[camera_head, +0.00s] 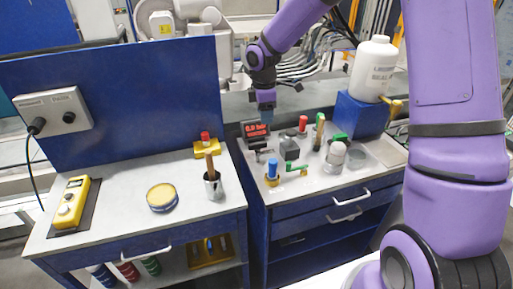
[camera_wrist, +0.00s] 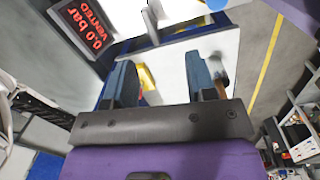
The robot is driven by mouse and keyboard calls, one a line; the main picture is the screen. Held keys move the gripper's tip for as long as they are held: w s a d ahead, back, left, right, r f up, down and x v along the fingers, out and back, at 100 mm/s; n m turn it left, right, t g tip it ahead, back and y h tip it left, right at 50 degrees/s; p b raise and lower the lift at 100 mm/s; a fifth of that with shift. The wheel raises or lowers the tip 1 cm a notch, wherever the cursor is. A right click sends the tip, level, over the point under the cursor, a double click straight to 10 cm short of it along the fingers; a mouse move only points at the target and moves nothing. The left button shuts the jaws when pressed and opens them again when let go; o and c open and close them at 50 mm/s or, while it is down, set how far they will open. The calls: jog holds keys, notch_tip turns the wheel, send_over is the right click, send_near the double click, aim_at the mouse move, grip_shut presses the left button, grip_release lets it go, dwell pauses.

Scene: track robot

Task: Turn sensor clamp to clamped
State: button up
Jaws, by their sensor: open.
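My gripper (camera_head: 266,114) is over the back left of the right workbench, beside and partly in front of a small dark display (camera_head: 256,130) with red text. In the wrist view my two blue-grey fingers (camera_wrist: 160,82) are apart with nothing held between them. The display (camera_wrist: 88,25) reads "0.0 bar VENTED" there, at the upper left. I cannot tell for sure which fitting is the sensor clamp. A grey block (camera_head: 289,150), a blue-topped fitting (camera_head: 272,170) and a green-handled fitting (camera_head: 297,168) stand in front of the display.
A red-topped fitting (camera_head: 303,124), a clear-domed item (camera_head: 336,153) and a white bottle (camera_head: 371,67) on a blue block (camera_head: 358,114) stand to the right. The left bench holds a metal cup (camera_head: 213,186), a round tin (camera_head: 162,197) and a yellow meter (camera_head: 71,202).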

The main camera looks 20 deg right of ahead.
jog(key=n, duration=0.2)
send_over(258, 143)
jog(key=shift+y, duration=0.3)
notch_tip(258, 143, down, 5)
jog(key=shift+w+f, duration=0.1)
notch_tip(258, 143, down, 11)
jog(key=shift+r, duration=0.1)
jog(key=c, duration=0.9)
